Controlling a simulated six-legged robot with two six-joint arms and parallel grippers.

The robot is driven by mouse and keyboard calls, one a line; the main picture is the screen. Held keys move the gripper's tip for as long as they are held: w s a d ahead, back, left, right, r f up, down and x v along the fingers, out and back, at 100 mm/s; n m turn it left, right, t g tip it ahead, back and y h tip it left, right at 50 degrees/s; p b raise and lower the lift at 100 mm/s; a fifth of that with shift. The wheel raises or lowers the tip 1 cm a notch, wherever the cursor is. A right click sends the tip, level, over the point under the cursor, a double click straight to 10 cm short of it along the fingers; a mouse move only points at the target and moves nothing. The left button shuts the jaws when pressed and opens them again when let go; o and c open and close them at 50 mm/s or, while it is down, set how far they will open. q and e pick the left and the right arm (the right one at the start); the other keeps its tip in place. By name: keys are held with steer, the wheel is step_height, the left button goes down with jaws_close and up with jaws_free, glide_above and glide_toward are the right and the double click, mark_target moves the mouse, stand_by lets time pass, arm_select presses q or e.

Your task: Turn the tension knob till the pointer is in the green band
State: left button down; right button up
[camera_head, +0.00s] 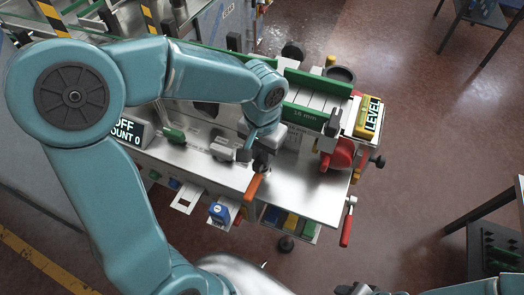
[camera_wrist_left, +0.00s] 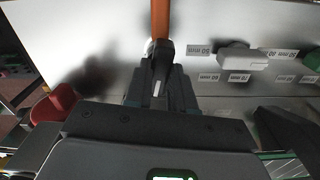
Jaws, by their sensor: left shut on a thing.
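My left gripper (camera_head: 262,163) is over the steel top of the machine and is shut on the orange-handled lever (camera_head: 253,187). In the left wrist view the dark fingers (camera_wrist_left: 161,62) close at the near end of the orange handle (camera_wrist_left: 160,18), which points away from them. The gripper hides what the lever is mounted on. I cannot make out a tension knob, pointer or green band. A little of my right gripper (camera_head: 360,289) shows at the bottom edge, too cut off to tell its jaws.
A red knob (camera_head: 343,155) stands right of the gripper, near a yellow LEVEL block (camera_head: 368,117). A red-handled lever (camera_head: 346,228) hangs at the machine's right corner. A display (camera_head: 126,131) reads OFF and COUNT 0. Floor to the right is clear up to dark tables.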

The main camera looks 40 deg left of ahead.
arm_select(q)
steer(key=m, duration=0.3)
steer(key=shift+m, duration=0.3)
steer(key=m, duration=0.3)
steer(key=shift+r+m, duration=0.1)
steer(key=shift+m, duration=0.2)
steer(key=m+p, duration=0.1)
steer(key=m, duration=0.5)
steer(key=shift+w, duration=0.1)
steer(key=shift+m, duration=0.4)
steer(key=c, duration=1)
jaws_free()
steer(key=shift+o, duration=0.2)
step_height(320, 180, up, 16)
